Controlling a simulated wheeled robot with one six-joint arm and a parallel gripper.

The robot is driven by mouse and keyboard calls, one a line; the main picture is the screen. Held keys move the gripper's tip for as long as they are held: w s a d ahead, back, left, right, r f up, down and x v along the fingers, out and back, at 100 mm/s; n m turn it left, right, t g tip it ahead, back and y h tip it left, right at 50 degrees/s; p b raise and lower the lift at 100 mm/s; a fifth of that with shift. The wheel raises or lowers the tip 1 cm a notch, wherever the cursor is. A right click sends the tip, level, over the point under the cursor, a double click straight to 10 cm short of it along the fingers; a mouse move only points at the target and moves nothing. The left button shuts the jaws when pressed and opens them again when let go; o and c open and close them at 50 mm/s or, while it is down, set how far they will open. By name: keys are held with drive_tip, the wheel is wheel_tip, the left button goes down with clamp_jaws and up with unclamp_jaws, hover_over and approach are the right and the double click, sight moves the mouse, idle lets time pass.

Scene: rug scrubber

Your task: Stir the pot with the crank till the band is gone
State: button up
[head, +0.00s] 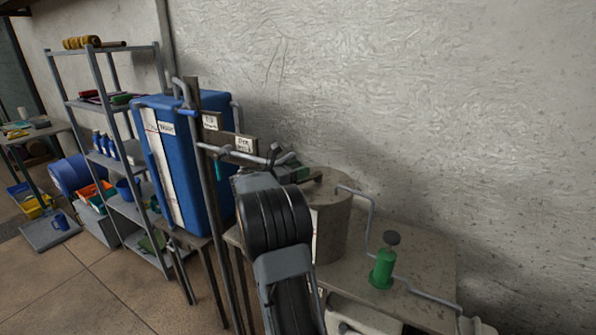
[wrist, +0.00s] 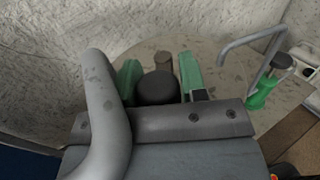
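The grey pot (head: 333,225) stands on the table in the head view, with a pale marked strip down its side. Its round lid also fills the middle of the wrist view (wrist: 210,52). My gripper (head: 292,172) is over the left part of the lid. In the wrist view, its green fingers (wrist: 159,78) lie on both sides of a dark round knob (wrist: 157,88), which looks like the crank's grip. No clear gap shows between knob and fingers. A brown post (wrist: 163,66) stands just beyond it. My gripper hides much of the crank; no band can be made out inside the pot.
A bent grey pipe (head: 371,215) runs from the pot past a green pump bottle (head: 383,268) on the table. A blue water tank (head: 205,160) with signs and pipes stands close left of my arm. The rough wall is close behind.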

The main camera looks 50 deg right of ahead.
drive_tip(key=shift+o, duration=0.7)
drive_tip(key=shift+d, duration=0.1)
drive_tip(key=shift+o, duration=1)
drive_tip(key=b+v, duration=0.3)
drive_tip(key=v, duration=1.1)
